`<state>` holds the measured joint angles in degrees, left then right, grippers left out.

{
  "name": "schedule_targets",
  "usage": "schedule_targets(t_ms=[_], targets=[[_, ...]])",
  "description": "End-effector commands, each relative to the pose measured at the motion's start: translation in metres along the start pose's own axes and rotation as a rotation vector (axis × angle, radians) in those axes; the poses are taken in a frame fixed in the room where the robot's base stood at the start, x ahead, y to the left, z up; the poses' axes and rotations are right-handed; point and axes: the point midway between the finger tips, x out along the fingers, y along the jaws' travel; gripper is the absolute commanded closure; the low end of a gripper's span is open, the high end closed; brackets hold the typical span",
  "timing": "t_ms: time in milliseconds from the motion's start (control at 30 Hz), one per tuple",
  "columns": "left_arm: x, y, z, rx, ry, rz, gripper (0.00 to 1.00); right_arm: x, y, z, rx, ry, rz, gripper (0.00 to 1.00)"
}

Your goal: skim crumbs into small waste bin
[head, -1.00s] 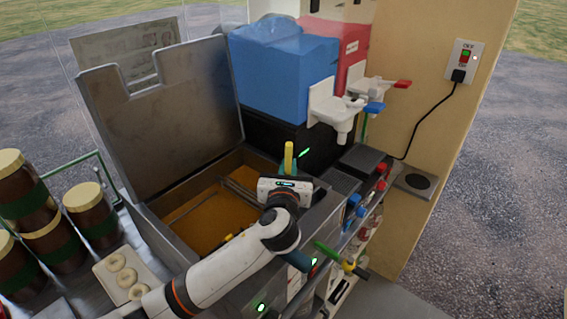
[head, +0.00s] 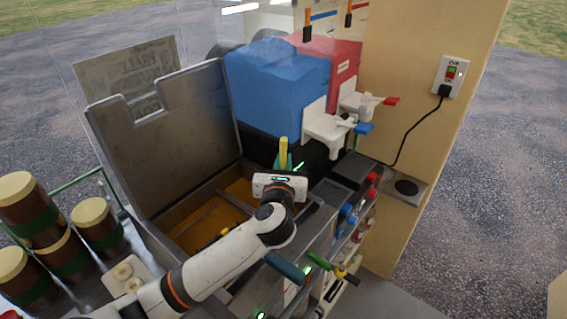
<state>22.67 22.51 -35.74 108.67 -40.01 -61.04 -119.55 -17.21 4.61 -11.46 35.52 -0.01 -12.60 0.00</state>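The fryer (head: 190,250) stands open, its grey lid (head: 165,140) raised at the back. Brown-gold oil (head: 205,232) shows inside; separate crumbs are too small to make out. My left arm crosses the fryer from the lower left, and its gripper (head: 280,181) is over the fryer's right side. An upright yellow handle with a green lower part (head: 283,153) stands just behind the gripper. The gripper body hides its own fingertips, so I cannot tell whether they hold this handle. My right gripper is not in view. I cannot pick out a small waste bin.
Blue (head: 275,85) and red (head: 335,68) dispensers with white taps stand behind. A teal handle (head: 285,266) and a green handle (head: 319,261) stick out at the front. A corded wall switch (head: 449,75) is at right.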

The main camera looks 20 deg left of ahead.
Motion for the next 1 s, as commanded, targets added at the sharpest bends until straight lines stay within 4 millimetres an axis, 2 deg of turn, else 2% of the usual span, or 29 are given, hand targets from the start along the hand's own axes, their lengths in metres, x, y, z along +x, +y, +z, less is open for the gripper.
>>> schedule_targets(t_ms=[200, 433, 1000], targets=[[-0.001, -0.001, -0.022, -0.001, 0.004, 0.000, 1.00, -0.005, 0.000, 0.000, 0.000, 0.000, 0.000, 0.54], [-0.002, -0.002, -0.038, -0.002, 0.004, -0.001, 1.00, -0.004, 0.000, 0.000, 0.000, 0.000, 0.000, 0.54], [-0.002, -0.002, -0.046, 0.000, 0.002, 0.000, 1.00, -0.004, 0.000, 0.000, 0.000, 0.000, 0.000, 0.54]])
